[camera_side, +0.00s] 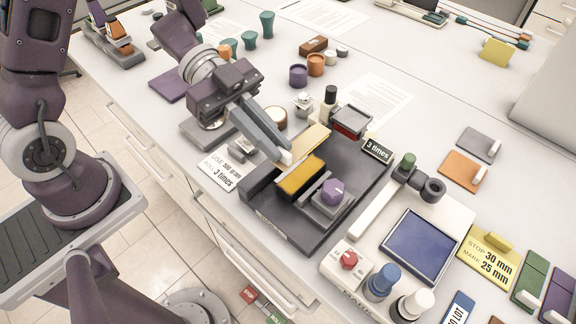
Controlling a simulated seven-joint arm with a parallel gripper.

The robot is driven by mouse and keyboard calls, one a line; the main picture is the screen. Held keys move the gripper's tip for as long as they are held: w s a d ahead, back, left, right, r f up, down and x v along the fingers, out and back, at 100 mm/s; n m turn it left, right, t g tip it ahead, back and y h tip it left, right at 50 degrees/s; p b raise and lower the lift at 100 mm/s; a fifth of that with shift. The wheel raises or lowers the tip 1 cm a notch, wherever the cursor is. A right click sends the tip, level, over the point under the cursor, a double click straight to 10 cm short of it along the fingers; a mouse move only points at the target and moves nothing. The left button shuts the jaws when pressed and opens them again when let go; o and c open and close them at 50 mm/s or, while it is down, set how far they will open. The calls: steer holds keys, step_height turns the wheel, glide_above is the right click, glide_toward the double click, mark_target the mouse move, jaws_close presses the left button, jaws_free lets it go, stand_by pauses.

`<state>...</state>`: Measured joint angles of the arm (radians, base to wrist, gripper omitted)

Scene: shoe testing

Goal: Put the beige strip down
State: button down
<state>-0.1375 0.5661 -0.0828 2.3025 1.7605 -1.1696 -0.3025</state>
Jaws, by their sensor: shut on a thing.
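My gripper (284,155) is shut on the beige strip (310,141), with its fingertips at the strip's near left end. The strip extends from the fingers toward the upper right, above the dark testing device (340,207). Part of the strip is hidden by the fingers. I cannot tell whether the strip touches the device below. Just in front of the strip is an ochre pad (301,178) on the device, beside a purple knob (332,191).
A white device with a blue plate (420,246) stands at the right front. Small jars and sheets of paper lie farther back.

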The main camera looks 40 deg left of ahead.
step_height(320, 180, down, 7)
steer(key=shift+r, duration=0.15)
steer(key=shift+f, duration=0.2)
steer(key=c, duration=1.5)
jaws_free()
steer(key=shift+c, duration=0.2)
